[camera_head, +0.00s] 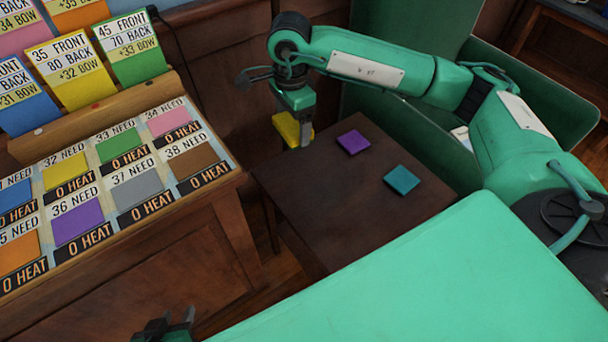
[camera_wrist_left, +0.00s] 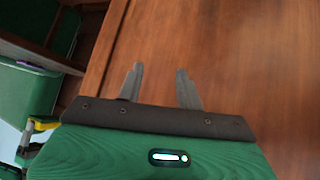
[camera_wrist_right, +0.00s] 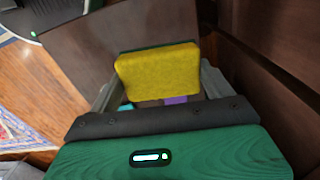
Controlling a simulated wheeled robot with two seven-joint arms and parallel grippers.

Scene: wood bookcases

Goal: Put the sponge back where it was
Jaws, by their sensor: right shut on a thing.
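A yellow sponge with a dark green backing (camera_wrist_right: 158,72) is held between the fingers of my right gripper. In the head view the sponge (camera_head: 287,129) hangs at the far left corner of the small dark table (camera_head: 310,215), and my right gripper (camera_head: 300,128) points down onto it. I cannot tell whether the sponge touches the table. My left gripper (camera_wrist_left: 160,88) is open and empty in front of a brown wooden surface (camera_wrist_left: 235,50). In the head view only the tip of my left gripper (camera_head: 168,325) shows at the bottom edge.
A purple square (camera_head: 353,142) and a teal square (camera_head: 402,180) lie on the small table. A slanted board with coloured cards (camera_head: 115,160) stands at the left. A green armchair (camera_head: 400,130) is behind the table. The table's near left part is clear.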

